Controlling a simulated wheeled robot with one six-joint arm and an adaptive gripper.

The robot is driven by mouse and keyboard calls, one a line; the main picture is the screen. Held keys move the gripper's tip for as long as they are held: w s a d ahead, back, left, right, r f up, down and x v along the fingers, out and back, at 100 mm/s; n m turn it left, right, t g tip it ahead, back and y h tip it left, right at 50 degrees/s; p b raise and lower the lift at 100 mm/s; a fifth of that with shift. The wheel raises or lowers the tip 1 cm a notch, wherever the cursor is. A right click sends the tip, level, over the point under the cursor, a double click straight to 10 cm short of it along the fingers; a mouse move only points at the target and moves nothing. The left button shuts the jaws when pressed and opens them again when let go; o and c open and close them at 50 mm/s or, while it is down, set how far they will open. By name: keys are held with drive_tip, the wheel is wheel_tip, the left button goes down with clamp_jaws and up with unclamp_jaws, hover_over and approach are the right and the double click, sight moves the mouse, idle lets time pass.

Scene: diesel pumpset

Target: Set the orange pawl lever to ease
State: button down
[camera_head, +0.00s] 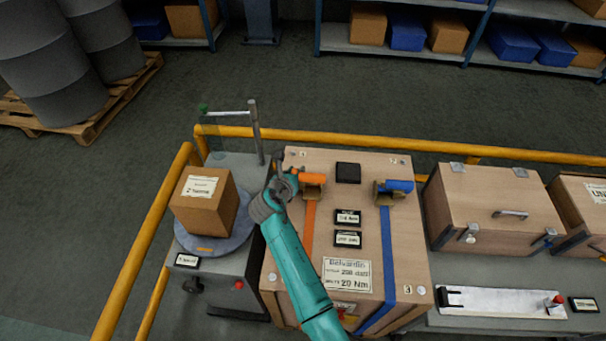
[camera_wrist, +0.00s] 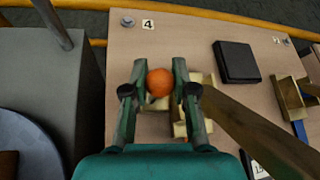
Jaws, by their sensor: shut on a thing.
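The orange pawl lever (camera_head: 312,178) sits on a brass ratchet buckle at the top of the orange strap (camera_head: 309,225) on the wooden crate (camera_head: 408,262). In the wrist view the round orange end of the lever (camera_wrist: 160,82) lies between the two fingers of my gripper (camera_wrist: 156,90). My gripper (camera_head: 284,184) comes from below and left of the lever and is shut on it. Parts of the buckle (camera_wrist: 196,118) show beside and below the fingers. The lever's far side is hidden by my gripper in the head view.
A blue lever (camera_head: 399,186) on a second buckle and blue strap stands to the right. A black block (camera_head: 348,173) lies between the buckles. A metal post (camera_head: 255,132) and a cardboard box (camera_head: 204,201) stand to the left. Yellow rails (camera_head: 365,142) run behind.

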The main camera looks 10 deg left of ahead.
drive_tip(key=shift+w+g, duration=0.4)
drive_tip(key=shift+g, duration=0.2)
drive_tip(key=c, duration=1.2)
unclamp_jaws()
drive_tip(key=v, duration=1.2)
